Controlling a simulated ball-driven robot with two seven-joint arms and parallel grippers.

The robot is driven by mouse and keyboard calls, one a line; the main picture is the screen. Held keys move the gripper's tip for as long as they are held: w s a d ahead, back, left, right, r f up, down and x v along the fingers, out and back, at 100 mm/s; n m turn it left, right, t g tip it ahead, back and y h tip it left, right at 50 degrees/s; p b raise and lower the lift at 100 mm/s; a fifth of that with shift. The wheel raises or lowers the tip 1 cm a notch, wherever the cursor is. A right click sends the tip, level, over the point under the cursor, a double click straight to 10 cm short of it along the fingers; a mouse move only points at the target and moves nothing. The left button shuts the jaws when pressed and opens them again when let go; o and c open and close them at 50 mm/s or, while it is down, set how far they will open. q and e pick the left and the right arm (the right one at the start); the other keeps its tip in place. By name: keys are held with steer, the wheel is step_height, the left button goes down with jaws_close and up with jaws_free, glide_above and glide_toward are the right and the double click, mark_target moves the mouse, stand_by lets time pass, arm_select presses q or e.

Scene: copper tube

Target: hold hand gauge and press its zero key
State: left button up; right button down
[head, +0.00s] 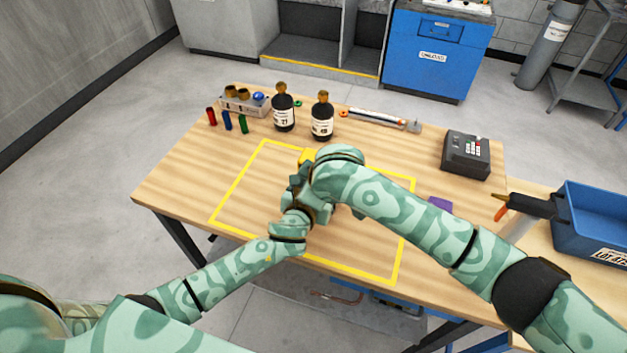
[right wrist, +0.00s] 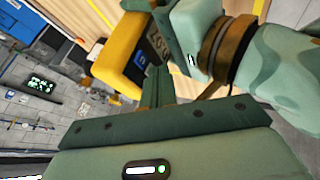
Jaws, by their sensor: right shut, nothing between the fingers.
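The hand gauge is yellow with a dark face. In the head view only a yellow bit (head: 309,156) shows, beyond my arms. In the right wrist view the yellow body (right wrist: 131,32) stands tilted, with a small readout and a blue key (right wrist: 138,57) on its face. My left gripper (head: 300,182) is at the gauge and appears shut on it; its fingers are mostly hidden. My right gripper (right wrist: 158,72) is shut and empty, its fingertips close to the gauge's face beside the key. I cannot tell whether they touch it.
Two dark bottles (head: 283,110) (head: 322,118), a rack (head: 243,102) and small coloured cylinders stand at the back left. A dark keypad device (head: 466,155) is at the right, near a purple object (head: 440,204). A blue bin (head: 590,225) is far right. The yellow-taped area is mostly clear.

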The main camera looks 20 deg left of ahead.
arm_select(q)
steer(key=shift+s+f, duration=0.15)
steer(key=shift+f, duration=0.05)
arm_select(e)
steer(key=shift+w+d, duration=0.15)
steer(key=shift+w, duration=0.6)
arm_select(q)
steer(key=shift+f, duration=0.1)
arm_select(e)
steer(key=v, duration=1)
steer(key=shift+s, duration=0.2)
